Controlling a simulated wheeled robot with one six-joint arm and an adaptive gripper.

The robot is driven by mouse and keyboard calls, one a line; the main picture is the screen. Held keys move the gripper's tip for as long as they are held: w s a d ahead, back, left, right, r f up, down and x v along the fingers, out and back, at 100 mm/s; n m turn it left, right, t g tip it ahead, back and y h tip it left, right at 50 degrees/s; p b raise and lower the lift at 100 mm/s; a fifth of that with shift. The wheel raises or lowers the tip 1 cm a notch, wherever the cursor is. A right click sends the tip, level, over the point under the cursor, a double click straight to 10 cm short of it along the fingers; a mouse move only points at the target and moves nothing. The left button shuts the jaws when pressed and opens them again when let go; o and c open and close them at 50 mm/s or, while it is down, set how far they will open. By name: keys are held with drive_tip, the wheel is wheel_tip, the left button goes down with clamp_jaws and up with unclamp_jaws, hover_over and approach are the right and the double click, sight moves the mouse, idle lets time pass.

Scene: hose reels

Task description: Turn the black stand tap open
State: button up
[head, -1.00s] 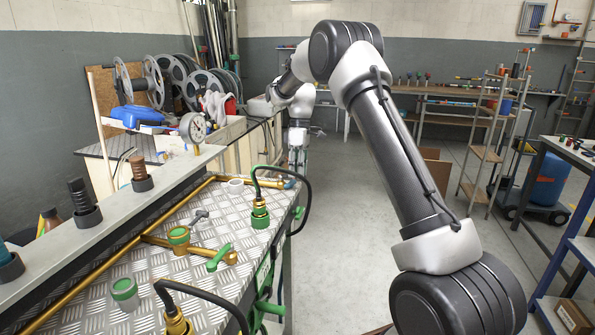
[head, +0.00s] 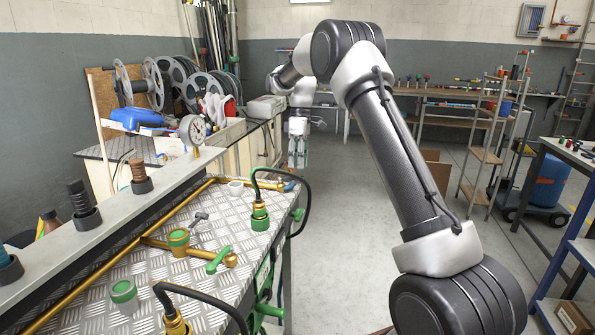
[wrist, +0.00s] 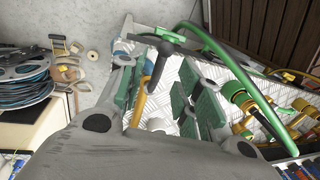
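A dark grey-black T-shaped handle (wrist: 158,40), which looks like the black stand tap, shows in the wrist view between and beyond the fingers, its stem pointing down the picture. In the head view, a small dark grey lever (head: 198,217) stands on the metal-plate bench; I cannot tell for sure that it is the same thing. My gripper (head: 298,155) hangs beyond the bench's right side in the head view. In the wrist view my gripper (wrist: 162,100) is open, its green-padded fingers apart, with nothing held. The fingers do not visibly touch the handle.
The patterned plate bench (head: 75,322) carries brass pipes, a green lever tap (head: 218,260), green-and-brass connectors and looping black hoses. A green hose (wrist: 235,70) crosses the wrist view at the right. Hose reels (head: 170,80) stand at the back left. Floor right of the bench is open.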

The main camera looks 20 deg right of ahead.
wheel_tip(320, 180, up, 8)
drive_tip(key=w, duration=0.1)
drive_tip(key=shift+w+d, duration=0.2)
drive_tip(key=shift+d, duration=0.25)
wheel_tip(320, 180, down, 6)
drive_tip(key=s+r+m, duration=0.1)
drive_tip(key=s+m, duration=0.1)
drive_tip(key=m, duration=0.3)
drive_tip(key=s+d+r+m+t, duration=0.1)
drive_tip(key=s+r+m+t, duration=0.1)
drive_tip(key=s, duration=1.2)
drive_tip(key=s+d+r+m+t, duration=0.2)
drive_tip(key=s+r, duration=0.1)
drive_tip(key=s, duration=1.1)
drive_tip(key=s+d+r+m+t+h, duration=0.1)
drive_tip(key=s+d+r+m+t, duration=0.1)
drive_tip(key=s, duration=1.3)
drive_tip(key=shift+d+r, duration=0.2)
drive_tip(key=shift+r, duration=0.05)
